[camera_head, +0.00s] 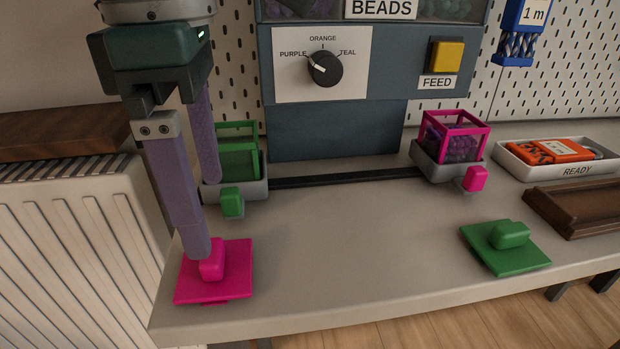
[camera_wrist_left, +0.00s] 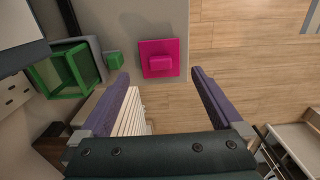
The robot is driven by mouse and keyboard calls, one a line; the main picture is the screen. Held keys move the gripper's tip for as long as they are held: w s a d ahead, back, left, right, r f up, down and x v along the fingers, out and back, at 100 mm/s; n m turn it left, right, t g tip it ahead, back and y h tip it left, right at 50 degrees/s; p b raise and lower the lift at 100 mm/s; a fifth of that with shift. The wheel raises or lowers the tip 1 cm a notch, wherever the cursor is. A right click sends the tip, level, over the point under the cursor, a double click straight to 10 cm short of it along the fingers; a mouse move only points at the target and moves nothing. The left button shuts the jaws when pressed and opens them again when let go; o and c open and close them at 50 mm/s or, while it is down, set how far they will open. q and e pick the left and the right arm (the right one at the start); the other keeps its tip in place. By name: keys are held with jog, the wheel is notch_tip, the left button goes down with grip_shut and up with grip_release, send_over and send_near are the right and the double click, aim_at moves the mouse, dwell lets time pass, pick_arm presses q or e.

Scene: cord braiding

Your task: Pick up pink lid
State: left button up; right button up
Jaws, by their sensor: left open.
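The pink lid (camera_head: 236,284) is a flat square plate with a raised block handle, lying at the left front corner of the table. In the left wrist view the pink lid (camera_wrist_left: 173,46) shows between and beyond the fingertips. My left gripper (camera_head: 205,219) is open and empty, its purple fingers pointing down. In the head view, the nearer fingertip overlaps the lid's handle; I cannot tell if they touch. Both fingers also show spread apart in the left wrist view (camera_wrist_left: 161,73). My right gripper is in neither view.
A green open-frame box (camera_head: 240,150) stands behind the left gripper. A pink-framed box of purple beads (camera_head: 455,137) stands right of the feeder. A green lid (camera_head: 505,252), a white READY tray (camera_head: 575,170) and a brown tray (camera_head: 580,208) are at right. The table's middle is clear.

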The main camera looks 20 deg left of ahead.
pick_arm(q)
jog(key=f, duration=0.2)
jog(key=f+b, duration=0.1)
jog(key=f, duration=0.5)
jog(key=shift+s+a+b, duration=0.2)
jog(key=shift+a+b, duration=0.1)
jog(key=shift+a, duration=0.05)
jog(key=shift+r, duration=0.1)
jog(key=shift+c, duration=0.4)
jog(key=c, duration=0.9)
jog(key=shift+c, duration=0.2)
notch_tip(320, 180, up, 20)
jog(key=p, duration=0.5)
